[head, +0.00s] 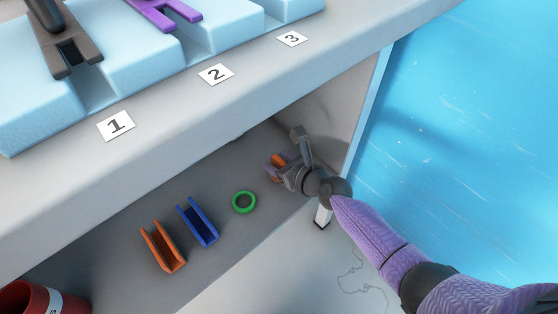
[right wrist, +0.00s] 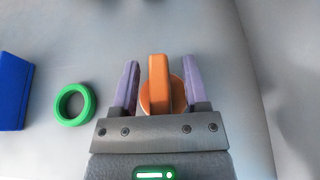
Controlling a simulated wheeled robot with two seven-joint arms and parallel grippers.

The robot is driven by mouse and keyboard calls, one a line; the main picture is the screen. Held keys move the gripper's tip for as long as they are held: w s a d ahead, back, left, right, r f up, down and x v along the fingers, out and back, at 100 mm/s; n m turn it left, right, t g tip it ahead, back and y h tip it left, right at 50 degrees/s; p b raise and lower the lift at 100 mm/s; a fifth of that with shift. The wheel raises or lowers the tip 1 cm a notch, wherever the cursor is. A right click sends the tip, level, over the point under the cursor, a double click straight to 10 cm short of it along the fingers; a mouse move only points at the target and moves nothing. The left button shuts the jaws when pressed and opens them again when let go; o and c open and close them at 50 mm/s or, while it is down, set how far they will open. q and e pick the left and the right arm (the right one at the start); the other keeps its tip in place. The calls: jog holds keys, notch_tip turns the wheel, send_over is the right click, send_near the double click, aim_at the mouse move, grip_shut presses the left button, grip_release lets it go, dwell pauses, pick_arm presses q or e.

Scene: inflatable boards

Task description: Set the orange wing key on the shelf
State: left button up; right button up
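The orange wing key (right wrist: 158,82) has an upright flat wing on a round base. In the right wrist view it stands between the two purple fingers of my right gripper (right wrist: 160,85), with a gap on each side of the wing. The gripper is open around it. In the head view the key (head: 279,160) is partly hidden by my right gripper (head: 277,168), at the right end of the grey lower shelf (head: 215,262). It appears to rest on that shelf surface. My left gripper is not in view.
A green ring (head: 244,202), a blue channel piece (head: 198,222) and an orange channel piece (head: 163,246) lie left of the key. A red can (head: 28,298) is at lower left. The numbered counter (head: 165,98) overhangs; a side panel (head: 352,110) stands close right.

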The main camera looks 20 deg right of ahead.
aim_at(281, 161)
jog(key=shift+r, duration=0.1)
jog(key=p+v, duration=0.1)
jog(key=v, duration=0.2)
jog(key=p+v, duration=0.2)
jog(key=v, duration=0.1)
jog(key=shift+w+r+p, duration=0.2)
jog(key=shift+r+p, duration=0.1)
pick_arm(q)
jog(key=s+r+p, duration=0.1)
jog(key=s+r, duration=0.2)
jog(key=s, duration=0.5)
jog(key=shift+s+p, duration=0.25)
jog(key=shift+p, duration=0.15)
pick_arm(e)
jog(key=v, duration=0.6)
jog(key=shift+s+f, duration=0.25)
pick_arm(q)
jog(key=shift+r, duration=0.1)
